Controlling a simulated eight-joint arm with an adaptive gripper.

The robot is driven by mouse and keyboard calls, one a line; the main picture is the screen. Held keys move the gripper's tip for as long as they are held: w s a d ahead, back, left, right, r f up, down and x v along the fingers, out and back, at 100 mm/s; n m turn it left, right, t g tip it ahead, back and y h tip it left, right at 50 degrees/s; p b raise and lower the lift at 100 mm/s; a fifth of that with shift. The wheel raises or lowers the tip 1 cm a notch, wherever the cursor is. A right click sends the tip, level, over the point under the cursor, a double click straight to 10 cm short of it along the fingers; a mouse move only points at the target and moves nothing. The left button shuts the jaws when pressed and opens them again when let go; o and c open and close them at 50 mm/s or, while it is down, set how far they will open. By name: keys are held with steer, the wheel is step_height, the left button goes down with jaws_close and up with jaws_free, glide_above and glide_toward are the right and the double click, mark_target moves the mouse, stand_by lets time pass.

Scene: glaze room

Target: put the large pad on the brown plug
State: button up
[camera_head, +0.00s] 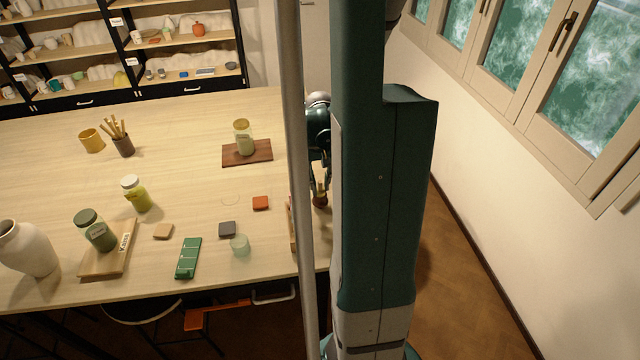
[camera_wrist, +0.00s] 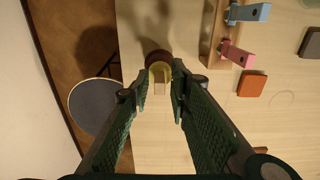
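My gripper (camera_wrist: 164,76) is closed around a pale yellow piece (camera_wrist: 160,70), near the table's right edge. A dark brown round part (camera_wrist: 158,56) shows just beyond this piece; I cannot tell whether the two are joined. In the head view the pale piece (camera_head: 320,180) is above the brown part (camera_head: 320,201), partly behind my arm. Flat square pads lie on the table: orange (camera_head: 260,203), dark grey (camera_head: 227,229) and tan (camera_head: 163,231). I cannot tell for certain which is the large one. The wrist view shows the orange (camera_wrist: 252,83) and grey (camera_wrist: 311,43) ones.
A wooden rack (camera_wrist: 212,40) beside my gripper carries a blue piece (camera_wrist: 248,12) and a pink piece (camera_wrist: 237,54). A dark wooden board (camera_head: 247,152) holds a jar. A stool (camera_wrist: 98,106) stands beyond the table edge.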

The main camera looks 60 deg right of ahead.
mark_target(320, 182)
steer(key=shift+r, duration=0.2)
stand_by(0.3)
step_height(320, 182, up, 12)
stand_by(0.9)
stand_by(0.7)
steer(key=w+a+r+n+t, duration=0.2)
steer(key=a+r, duration=0.1)
steer(key=a, duration=0.8)
steer(key=w+a+r+n+t+h, duration=0.1)
steer(key=a+r+n, duration=0.15)
steer(key=a, duration=0.85)
steer(key=w+a+r+n+t, duration=0.2)
steer(key=a+r, duration=0.2)
steer(key=a, duration=0.7)
steer(key=s+a+n+t+y, duration=0.1)
steer(key=s+a, duration=0.3)
steer(key=a, duration=0.8)
steer(key=shift+r+n+t, duration=0.45)
steer(key=shift+n+t, duration=0.15)
steer(key=shift+n, duration=0.15)
